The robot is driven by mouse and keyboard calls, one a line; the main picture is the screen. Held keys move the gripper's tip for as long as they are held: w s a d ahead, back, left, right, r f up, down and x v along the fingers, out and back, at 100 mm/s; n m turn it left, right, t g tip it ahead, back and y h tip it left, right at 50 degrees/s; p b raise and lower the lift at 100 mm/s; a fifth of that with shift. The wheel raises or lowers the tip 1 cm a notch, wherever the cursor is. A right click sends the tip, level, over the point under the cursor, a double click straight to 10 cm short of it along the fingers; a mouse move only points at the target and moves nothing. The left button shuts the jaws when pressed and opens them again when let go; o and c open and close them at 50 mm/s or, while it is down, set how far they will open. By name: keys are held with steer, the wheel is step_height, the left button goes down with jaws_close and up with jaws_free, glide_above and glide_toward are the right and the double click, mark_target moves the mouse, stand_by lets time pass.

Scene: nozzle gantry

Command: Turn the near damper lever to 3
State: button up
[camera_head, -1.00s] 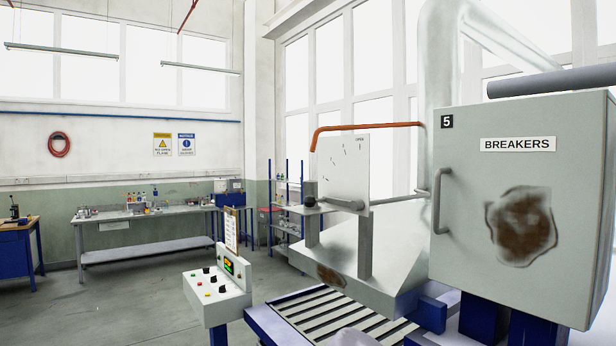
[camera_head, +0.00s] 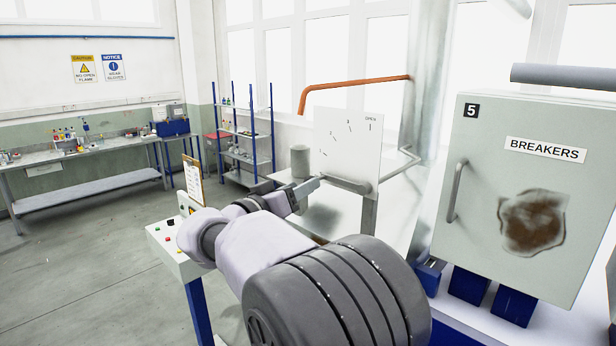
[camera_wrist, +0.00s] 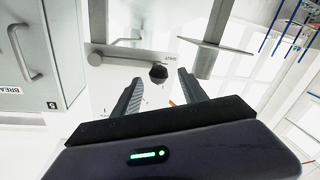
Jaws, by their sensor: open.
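The damper's white dial plate (camera_head: 345,140) stands upright right of centre in the head view, with several tick marks and "OPEN" at its upper right; its numbers are too small to read. The grey lever (camera_head: 348,185) lies along the plate's lower edge, its outer end hidden behind my gripper (camera_head: 307,190). In the wrist view the lever bar (camera_wrist: 122,61) runs from a round hub to a dark knob (camera_wrist: 158,72). My gripper (camera_wrist: 159,77) is open, and the knob appears between its fingertips. I cannot tell whether a finger touches it.
The grey breakers cabinet (camera_head: 520,220) stands close on the right, with a protruding handle (camera_head: 457,190). A control box (camera_head: 172,250) with a clipboard (camera_head: 193,180) is left of my arm. An orange pipe (camera_head: 350,83) runs behind the plate. Floor at left is clear.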

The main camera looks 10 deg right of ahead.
steer(key=x, duration=0.3)
steer(key=shift+d+r, duration=0.1)
steer(key=shift+d, duration=0.1)
steer(key=shift+w+d+p, duration=0.3)
steer(key=shift+w+p, duration=0.05)
steer(key=shift+w, duration=0.1)
steer(key=shift+s, duration=0.1)
steer(key=shift+c, duration=0.4)
jaws_close()
stand_by(0.4)
